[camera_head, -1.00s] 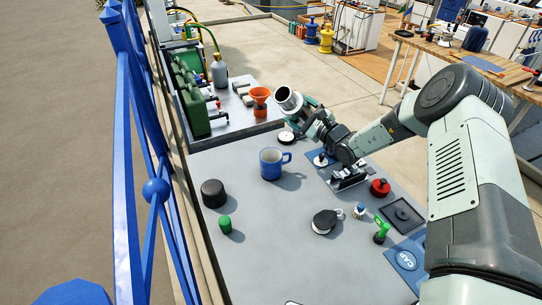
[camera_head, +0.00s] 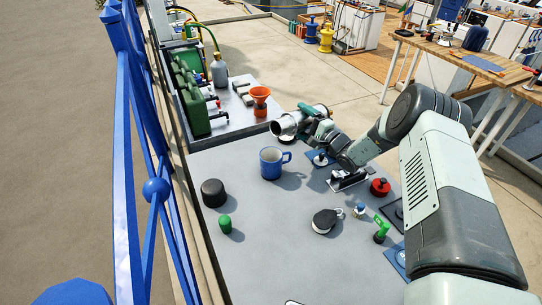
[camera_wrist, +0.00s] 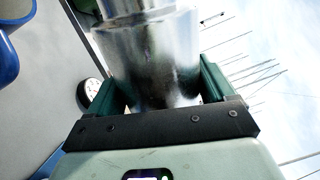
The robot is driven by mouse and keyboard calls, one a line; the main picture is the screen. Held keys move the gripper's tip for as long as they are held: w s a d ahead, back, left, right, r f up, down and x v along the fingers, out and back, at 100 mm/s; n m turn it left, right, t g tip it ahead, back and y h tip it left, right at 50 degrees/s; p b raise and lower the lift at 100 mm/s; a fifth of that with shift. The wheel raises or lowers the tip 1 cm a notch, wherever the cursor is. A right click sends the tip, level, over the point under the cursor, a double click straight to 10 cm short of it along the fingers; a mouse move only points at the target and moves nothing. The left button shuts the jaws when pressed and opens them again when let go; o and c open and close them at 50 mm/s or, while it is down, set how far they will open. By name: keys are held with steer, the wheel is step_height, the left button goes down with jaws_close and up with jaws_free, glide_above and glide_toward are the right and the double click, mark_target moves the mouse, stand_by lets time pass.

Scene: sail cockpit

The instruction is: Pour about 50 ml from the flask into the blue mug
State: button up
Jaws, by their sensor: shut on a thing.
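The flask (camera_head: 289,124) is a shiny metal cylinder, tilted to about level, its open mouth facing left. My gripper (camera_head: 318,128) is shut around its body and holds it above the table. The wrist view shows the flask (camera_wrist: 155,55) close up between the two green fingers (camera_wrist: 155,90). The blue mug (camera_head: 271,164) stands upright on the grey table, handle to the right, below and left of the flask's mouth. Part of the blue mug (camera_wrist: 8,58) shows at the left edge of the wrist view. I see no liquid stream, and the mug's contents cannot be made out.
A black cylinder (camera_head: 213,193) and a green cap (camera_head: 225,224) stand left of the mug. A black round block (camera_head: 326,221), a red knob (camera_head: 380,187) and a green item (camera_head: 381,230) lie to the right. An orange funnel (camera_head: 260,100) stands behind. A blue railing (camera_head: 122,150) borders the left.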

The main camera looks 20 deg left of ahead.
steer(key=shift+s+a+f+n, duration=0.1)
steer(key=shift+f+n, duration=0.35)
steer(key=shift+n, duration=0.35)
steer(key=shift+f+n, duration=0.25)
steer(key=shift+n, duration=0.15)
steer(key=shift+s+r+n, duration=0.1)
steer(key=shift+r+n, duration=0.4)
steer(key=shift+w+p, duration=0.25)
steer(key=shift+p, duration=0.05)
steer(key=shift+w, duration=0.15)
steer(key=shift+d+r, duration=0.15)
steer(key=shift+d, duration=0.05)
stand_by(1.5)
steer(key=shift+w+f, duration=0.1)
steer(key=shift+f, duration=0.3)
steer(key=m, duration=0.1)
steer(key=r+m, duration=0.1)
steer(key=m, duration=0.1)
steer(key=w+r+m, duration=0.1)
steer(key=shift+d+m, duration=0.25)
steer(key=shift+m, duration=0.05)
steer(key=shift+s+r+m+t, duration=0.1)
steer(key=shift+r+m+t, duration=0.2)
steer(key=shift+m, duration=0.7)
